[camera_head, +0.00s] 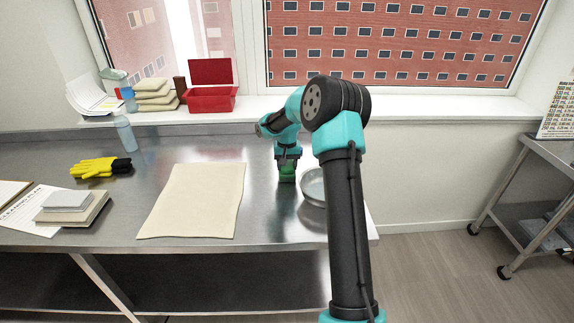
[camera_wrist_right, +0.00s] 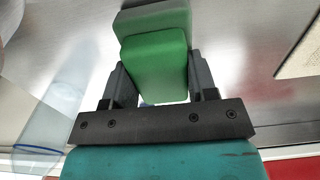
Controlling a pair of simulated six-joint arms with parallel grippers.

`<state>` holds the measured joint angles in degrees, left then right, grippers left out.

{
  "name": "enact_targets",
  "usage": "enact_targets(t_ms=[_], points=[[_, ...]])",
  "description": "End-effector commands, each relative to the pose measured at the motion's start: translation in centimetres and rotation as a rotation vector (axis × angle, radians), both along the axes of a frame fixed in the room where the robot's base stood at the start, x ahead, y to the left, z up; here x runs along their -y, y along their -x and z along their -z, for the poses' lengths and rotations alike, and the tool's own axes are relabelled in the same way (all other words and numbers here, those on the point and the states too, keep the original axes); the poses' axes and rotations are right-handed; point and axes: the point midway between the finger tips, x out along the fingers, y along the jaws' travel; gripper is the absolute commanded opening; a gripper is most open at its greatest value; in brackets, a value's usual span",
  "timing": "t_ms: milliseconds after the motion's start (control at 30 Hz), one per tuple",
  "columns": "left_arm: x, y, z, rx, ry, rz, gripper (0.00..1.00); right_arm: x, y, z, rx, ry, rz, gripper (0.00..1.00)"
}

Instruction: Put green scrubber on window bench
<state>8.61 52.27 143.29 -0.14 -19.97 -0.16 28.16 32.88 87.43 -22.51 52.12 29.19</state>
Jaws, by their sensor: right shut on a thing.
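The green scrubber (camera_wrist_right: 155,62) is a green block with a grey layer on its far end. My right gripper (camera_wrist_right: 158,85) is shut on it, with a finger on each side. In the head view the scrubber (camera_head: 287,173) hangs below my right gripper (camera_head: 287,158), over the right part of the steel table; whether it touches the table I cannot tell. The window bench (camera_head: 420,107) is the white sill along the back wall, behind the table. My left gripper is not in view.
A bowl (camera_head: 313,185) is right of the scrubber, partly behind my arm. A beige mat (camera_head: 195,200) lies left. The sill holds a red box (camera_head: 210,98), folded cloths (camera_head: 156,96) and papers at its left; its right stretch is clear. A bottle (camera_head: 125,135) and yellow gloves (camera_head: 98,167) are on the table.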

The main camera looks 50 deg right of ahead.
Motion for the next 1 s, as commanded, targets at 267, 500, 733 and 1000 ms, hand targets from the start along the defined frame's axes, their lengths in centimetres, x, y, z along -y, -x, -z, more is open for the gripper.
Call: enact_targets(t_ms=[267,500,733,1000], points=[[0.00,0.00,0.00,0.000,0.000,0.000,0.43,0.03,0.00,0.04,0.001,0.001,0.000,0.30],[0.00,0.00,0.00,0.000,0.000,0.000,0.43,0.04,0.01,0.26,0.001,0.001,0.000,0.65],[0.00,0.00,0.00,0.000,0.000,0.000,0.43,0.04,0.01,0.25,0.001,0.001,0.000,0.78],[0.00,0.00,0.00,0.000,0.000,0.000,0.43,0.04,-0.02,-0.21,0.001,0.001,0.000,0.78]])
